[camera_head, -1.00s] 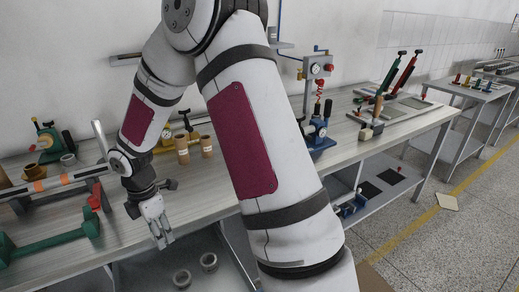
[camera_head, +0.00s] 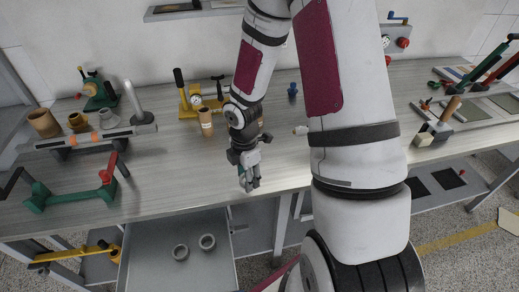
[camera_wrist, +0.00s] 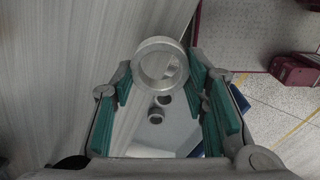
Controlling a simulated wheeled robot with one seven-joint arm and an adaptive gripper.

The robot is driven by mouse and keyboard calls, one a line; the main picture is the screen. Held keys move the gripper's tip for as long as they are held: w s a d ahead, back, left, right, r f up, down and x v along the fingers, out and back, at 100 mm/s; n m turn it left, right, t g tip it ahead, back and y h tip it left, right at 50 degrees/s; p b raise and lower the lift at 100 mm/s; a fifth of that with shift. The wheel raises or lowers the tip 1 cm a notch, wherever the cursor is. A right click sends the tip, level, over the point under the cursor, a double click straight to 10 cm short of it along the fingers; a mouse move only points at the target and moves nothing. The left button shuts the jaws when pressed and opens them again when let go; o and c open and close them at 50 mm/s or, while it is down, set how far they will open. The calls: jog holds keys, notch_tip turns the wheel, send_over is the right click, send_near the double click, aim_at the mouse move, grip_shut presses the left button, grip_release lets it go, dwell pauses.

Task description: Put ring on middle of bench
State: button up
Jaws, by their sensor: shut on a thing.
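My gripper (camera_head: 249,184) hangs over the front edge of the long grey bench (camera_head: 270,165), pointing down. In the wrist view, my gripper (camera_wrist: 160,72) is shut on a pale metal ring (camera_wrist: 160,46) between its green-padded fingertips. The ring's round opening faces the wrist camera. In the head view the ring is too small or hidden at the fingertips to make out. The wrist view shows the bench top (camera_wrist: 70,60) to the left of the gripper.
Two grey rings (camera_head: 207,242) lie on a lower tray (camera_head: 140,270). A green and red holder (camera_head: 75,193), a brown tube (camera_head: 206,122) and a yellow gauge device (camera_head: 190,100) stand on the bench.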

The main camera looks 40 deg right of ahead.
jog(key=w+d, duration=0.2)
jog(key=w, duration=0.1)
jog(key=w+d, duration=0.2)
jog(key=w, duration=0.1)
jog(key=w+d+f, duration=0.1)
jog(key=w, duration=0.3)
jog(key=shift+w+d, duration=0.1)
jog(key=shift+d, duration=0.3)
jog(key=shift+w+f+p, duration=0.15)
jog(key=shift+f+p, duration=0.3)
jog(key=shift+f, duration=1.35)
jog(key=shift+f, duration=0.1)
jog(key=o, duration=1)
